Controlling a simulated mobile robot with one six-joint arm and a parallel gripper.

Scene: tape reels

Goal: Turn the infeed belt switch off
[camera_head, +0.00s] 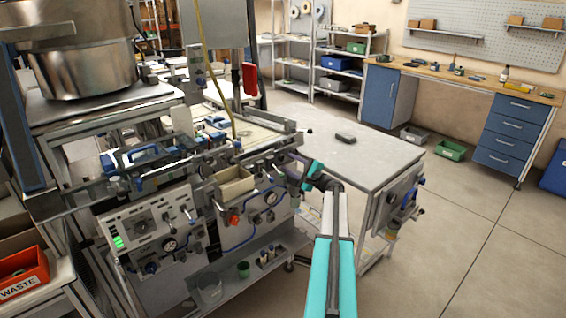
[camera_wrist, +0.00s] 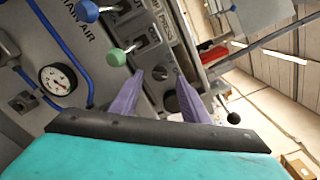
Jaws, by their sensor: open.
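No label reading "infeed belt" can be made out, so I cannot tell which control is that switch. In the wrist view, my gripper (camera_wrist: 160,84) is open, its two purple fingers pointing at a grey machine panel. A dark round knob (camera_wrist: 171,103) shows between the fingers, and a smaller grey knob (camera_wrist: 160,73) lies near their tips. A green-tipped lever (camera_wrist: 117,57) and a blue-tipped lever (camera_wrist: 88,11) are left of the fingers; "MAIN AIR" is printed by the blue one. In the head view, my teal arm (camera_head: 335,275) reaches the machine's right end; the fingertips are hard to make out.
A pressure gauge (camera_wrist: 57,79) and blue hose are left of the fingers; a black ball-tipped lever (camera_wrist: 233,118) is at right. A grey table (camera_head: 370,160) stands close right of the machine. A control box (camera_head: 145,222) is at the machine's left.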

